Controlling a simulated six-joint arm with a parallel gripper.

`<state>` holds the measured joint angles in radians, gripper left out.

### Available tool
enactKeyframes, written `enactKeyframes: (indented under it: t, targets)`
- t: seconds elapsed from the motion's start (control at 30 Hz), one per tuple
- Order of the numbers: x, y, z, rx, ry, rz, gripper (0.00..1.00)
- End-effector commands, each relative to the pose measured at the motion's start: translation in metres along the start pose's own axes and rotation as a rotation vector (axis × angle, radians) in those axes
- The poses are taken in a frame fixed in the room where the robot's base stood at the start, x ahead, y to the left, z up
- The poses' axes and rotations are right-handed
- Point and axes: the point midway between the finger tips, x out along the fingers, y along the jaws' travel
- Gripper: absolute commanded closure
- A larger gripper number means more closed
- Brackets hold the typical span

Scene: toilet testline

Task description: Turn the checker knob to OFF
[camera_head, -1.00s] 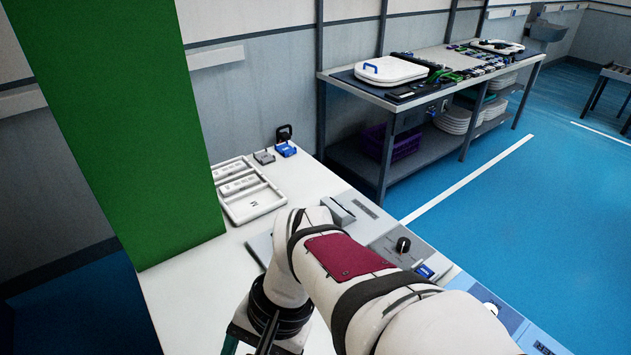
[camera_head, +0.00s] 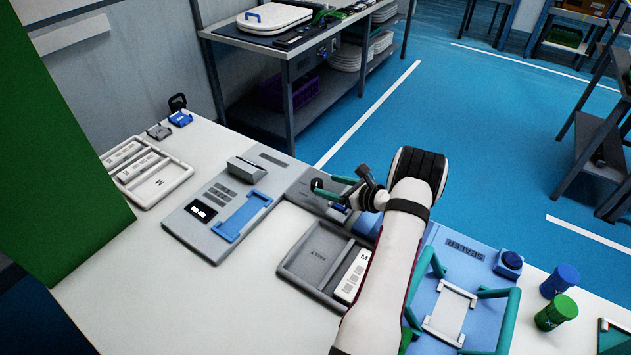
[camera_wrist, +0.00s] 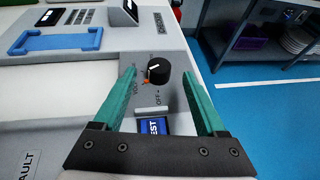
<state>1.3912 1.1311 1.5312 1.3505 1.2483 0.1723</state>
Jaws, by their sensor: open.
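The checker knob (camera_wrist: 158,71) is a round black knob with a white pointer line, on a grey panel. In the wrist view its pointer aims to the upper left. OFF is printed at its lower right, and an orange mark sits at its lower left. My gripper (camera_wrist: 158,76) is open, its teal fingers either side of the knob in the picture. I cannot tell whether the tips are level with the knob or short of it. In the head view my gripper (camera_head: 334,188) is at the panel, and the knob (camera_head: 316,184) shows small beside the fingers.
A blue TEST label (camera_wrist: 155,125) and a pale ledge sit below the knob. A grey device with a blue cradle (camera_head: 242,215) is to the left. A grey tray (camera_head: 290,262) is in front, and a blue sealer station (camera_head: 480,262) stands right. Blue and green canisters are farther right.

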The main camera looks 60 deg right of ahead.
Motion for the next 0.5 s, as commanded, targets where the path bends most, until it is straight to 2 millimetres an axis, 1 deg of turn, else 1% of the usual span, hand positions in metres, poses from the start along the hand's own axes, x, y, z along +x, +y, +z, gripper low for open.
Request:
enactKeyframes:
  t: [0.03,0.1,0.2,0.33,0.5]
  targets:
    - [0.013,0.001,0.000,-0.002,-0.001,0.003,0.26]
    - [0.027,0.001,0.000,-0.001,0.000,0.003,0.26]
    - [0.043,0.001,0.000,-0.001,0.000,0.003,0.26]
    - [0.054,0.001,0.000,-0.001,0.000,0.001,0.26]
    - [0.057,0.001,0.000,-0.001,0.000,0.002,0.26]
